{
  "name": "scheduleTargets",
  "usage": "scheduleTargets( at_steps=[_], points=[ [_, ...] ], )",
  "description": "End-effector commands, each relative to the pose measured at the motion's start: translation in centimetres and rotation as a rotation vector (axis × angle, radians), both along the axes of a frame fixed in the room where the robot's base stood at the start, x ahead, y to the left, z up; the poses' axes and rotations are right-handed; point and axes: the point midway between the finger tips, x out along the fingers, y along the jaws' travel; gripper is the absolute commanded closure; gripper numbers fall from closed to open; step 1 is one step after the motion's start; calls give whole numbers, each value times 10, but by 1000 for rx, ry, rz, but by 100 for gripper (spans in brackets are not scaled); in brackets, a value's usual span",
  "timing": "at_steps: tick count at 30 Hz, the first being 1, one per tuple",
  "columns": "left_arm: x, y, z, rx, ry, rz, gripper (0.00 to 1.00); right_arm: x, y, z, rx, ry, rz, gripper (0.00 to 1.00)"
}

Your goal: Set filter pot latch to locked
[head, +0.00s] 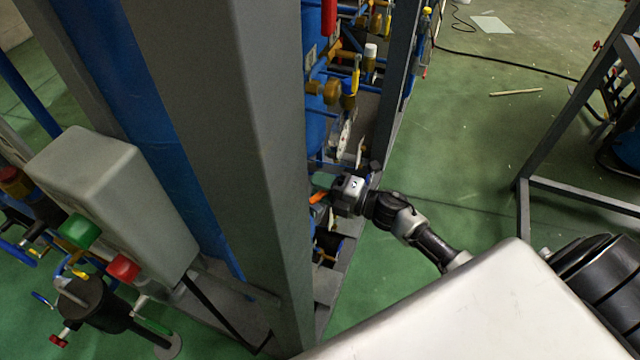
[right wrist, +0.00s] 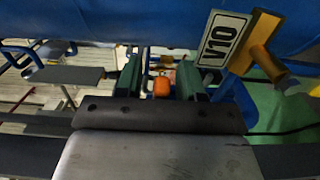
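My right gripper (head: 328,194) reaches in from the right, between the frame posts of the blue apparatus. An orange piece (head: 318,197) shows right at its tips; I cannot tell for sure whether it is the filter pot latch. In the right wrist view the two green fingers of the right gripper (right wrist: 161,80) stand apart, with the orange piece (right wrist: 161,87) between them and gaps on both sides. Whether they touch it is not visible. The filter pot body cannot be made out near the gripper; the grey post hides part of that area. My left gripper is not in view.
A wide grey post (head: 225,130) stands left of the gripper, and a thinner post (head: 395,90) behind it. A control box (head: 115,190) with green and red buttons is at left. In the wrist view a V10 tag (right wrist: 222,40) hangs near a yellow handle (right wrist: 254,45).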

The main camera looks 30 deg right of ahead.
Motion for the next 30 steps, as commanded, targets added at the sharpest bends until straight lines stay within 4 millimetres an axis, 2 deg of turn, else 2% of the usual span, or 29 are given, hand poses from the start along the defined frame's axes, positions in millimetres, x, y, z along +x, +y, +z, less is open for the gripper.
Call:
scheduleTargets(
  at_steps=[9, 17, 30],
  points=[
    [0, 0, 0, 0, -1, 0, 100, 2, 2, 0, 1, 1, 0, 62],
    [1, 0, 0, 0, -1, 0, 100, 2, 2, 0, 1, 1, 0, 100],
    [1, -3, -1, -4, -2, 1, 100, 3, -3, -1, 1, 2, -17, 100]
  ],
)
